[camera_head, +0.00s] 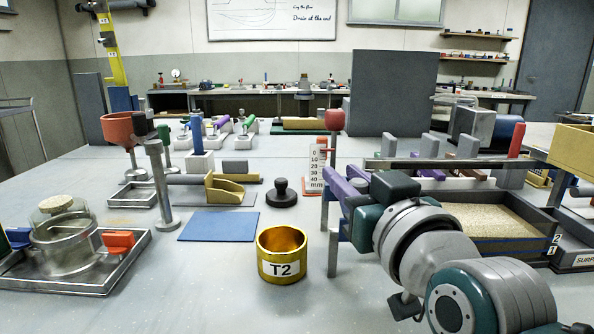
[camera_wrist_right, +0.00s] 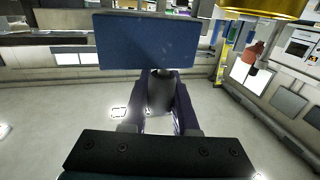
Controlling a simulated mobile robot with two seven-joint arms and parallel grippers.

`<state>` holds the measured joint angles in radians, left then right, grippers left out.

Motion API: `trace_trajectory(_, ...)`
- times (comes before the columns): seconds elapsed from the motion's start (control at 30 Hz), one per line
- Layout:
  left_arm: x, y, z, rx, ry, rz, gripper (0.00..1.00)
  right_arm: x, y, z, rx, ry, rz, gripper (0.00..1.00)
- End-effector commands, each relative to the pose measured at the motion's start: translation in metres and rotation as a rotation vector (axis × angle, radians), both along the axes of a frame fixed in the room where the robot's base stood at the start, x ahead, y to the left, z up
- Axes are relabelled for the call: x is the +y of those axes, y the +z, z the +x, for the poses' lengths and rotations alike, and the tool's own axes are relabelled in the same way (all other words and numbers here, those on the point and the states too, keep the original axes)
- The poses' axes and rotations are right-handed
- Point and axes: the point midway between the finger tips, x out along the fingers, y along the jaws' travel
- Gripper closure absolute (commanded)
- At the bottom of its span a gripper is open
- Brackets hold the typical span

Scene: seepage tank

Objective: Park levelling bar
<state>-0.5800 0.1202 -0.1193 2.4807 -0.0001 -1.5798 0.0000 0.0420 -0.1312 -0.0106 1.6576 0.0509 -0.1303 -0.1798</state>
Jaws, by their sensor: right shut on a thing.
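My right gripper (camera_head: 345,190) reaches in from the right, its purple fingers over the table just left of the sand tank (camera_head: 545,243). In the right wrist view the purple fingers (camera_wrist_right: 162,100) are closed on a grey grip behind a flat dark-blue board (camera_wrist_right: 145,42), which looks like the levelling bar. In the head view only narrow blue-grey parts (camera_head: 333,252) show below the fingers, and I cannot tell surely that they belong to it. Pale sand (camera_head: 480,216) lies in the tank. My left gripper is not in view.
A brass T2 ring (camera_head: 282,268) stands left of the gripper. Behind it are a black knob-topped weight (camera_head: 282,193) and a millimetre scale (camera_head: 315,170). A grey rail (camera_head: 450,163) runs behind the tank. A blue mat (camera_head: 218,226) lies bare.

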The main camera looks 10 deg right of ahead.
Motion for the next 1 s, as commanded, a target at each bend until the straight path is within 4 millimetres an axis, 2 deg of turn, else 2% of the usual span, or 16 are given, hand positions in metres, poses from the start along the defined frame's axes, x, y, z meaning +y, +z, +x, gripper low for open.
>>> trace_trajectory(0.3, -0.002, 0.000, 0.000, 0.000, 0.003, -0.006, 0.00, 0.004, 0.000, 0.000, 0.001, 0.008, -0.001, 1.00)
trace_trajectory(0.33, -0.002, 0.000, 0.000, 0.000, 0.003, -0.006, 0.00, 0.005, 0.000, 0.000, 0.001, 0.008, -0.001, 0.69)
trace_trajectory(0.57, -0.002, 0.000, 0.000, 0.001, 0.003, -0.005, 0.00, 0.003, 0.000, 0.000, 0.001, 0.006, -0.001, 0.43)
trace_trajectory(0.87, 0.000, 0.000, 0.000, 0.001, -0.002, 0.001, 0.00, 0.002, 0.000, -0.002, 0.002, 0.004, -0.001, 0.42)
trace_trajectory(1.0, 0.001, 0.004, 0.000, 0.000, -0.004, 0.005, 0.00, 0.002, 0.000, -0.016, 0.004, 0.004, -0.002, 0.42)
